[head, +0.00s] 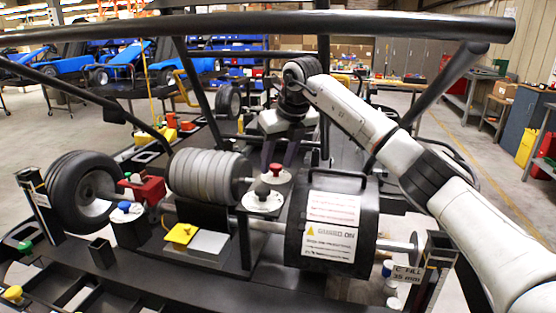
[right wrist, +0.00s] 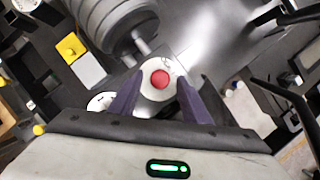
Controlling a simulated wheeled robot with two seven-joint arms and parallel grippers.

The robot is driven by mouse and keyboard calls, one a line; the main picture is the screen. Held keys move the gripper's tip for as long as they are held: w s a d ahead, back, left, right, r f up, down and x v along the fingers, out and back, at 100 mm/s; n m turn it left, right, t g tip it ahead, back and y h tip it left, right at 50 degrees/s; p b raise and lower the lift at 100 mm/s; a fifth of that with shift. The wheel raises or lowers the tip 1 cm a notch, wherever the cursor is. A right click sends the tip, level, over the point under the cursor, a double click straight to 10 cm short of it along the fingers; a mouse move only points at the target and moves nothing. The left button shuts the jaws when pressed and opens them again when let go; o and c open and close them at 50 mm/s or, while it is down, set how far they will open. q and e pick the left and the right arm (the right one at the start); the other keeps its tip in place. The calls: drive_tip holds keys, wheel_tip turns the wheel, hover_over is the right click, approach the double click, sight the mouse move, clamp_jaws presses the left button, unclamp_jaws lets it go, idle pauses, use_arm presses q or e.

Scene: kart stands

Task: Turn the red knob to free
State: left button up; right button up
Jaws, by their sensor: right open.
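The red knob (head: 275,169) stands on a round white dial plate (head: 284,179), behind a second white dial with a dark knob (head: 262,190). In the right wrist view the red knob (right wrist: 160,78) shows from above on its white plate (right wrist: 151,93). My right gripper (head: 280,158) points down at it from above, its two purple fingers apart. In the right wrist view the right gripper (right wrist: 157,92) has one fingertip on each side of the knob, with gaps left. Markings on the plate are too small to read. My left gripper is out of view.
A grey ribbed cylinder (head: 208,177) lies left of the dials. A black drum labelled "guard on" (head: 333,222) stands close on the right. A black frame bar (head: 270,24) crosses above. A blue knob (head: 124,206) and a yellow switch (head: 181,233) sit further left.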

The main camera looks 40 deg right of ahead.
drive_tip(key=c, duration=1)
drive_tip(key=shift+c, duration=0.2)
drive_tip(key=m+h, duration=0.1)
drive_tip(key=m, duration=0.2)
drive_tip(key=shift+a, duration=0.2)
drive_tip(key=m+h, duration=0.1)
drive_tip(key=m, duration=0.1)
drive_tip(key=m+g, duration=0.1)
drive_tip(key=m, duration=0.1)
drive_tip(key=shift+w+a+m+h, duration=0.15)
drive_tip(key=shift+m+h, duration=0.15)
drive_tip(key=shift+h, duration=0.1)
drive_tip(key=m+g, duration=0.1)
drive_tip(key=m, duration=0.1)
drive_tip(key=m+h, duration=0.1)
drive_tip(key=m, duration=0.1)
drive_tip(key=shift+w+a+r+m+g, duration=0.1)
drive_tip(key=shift+w+m+g, duration=0.1)
drive_tip(key=shift+m+g, duration=0.15)
drive_tip(key=shift+w+a+m+g, duration=0.15)
drive_tip(key=shift+m+g, duration=0.5)
drive_tip(key=shift+m, duration=1.1)
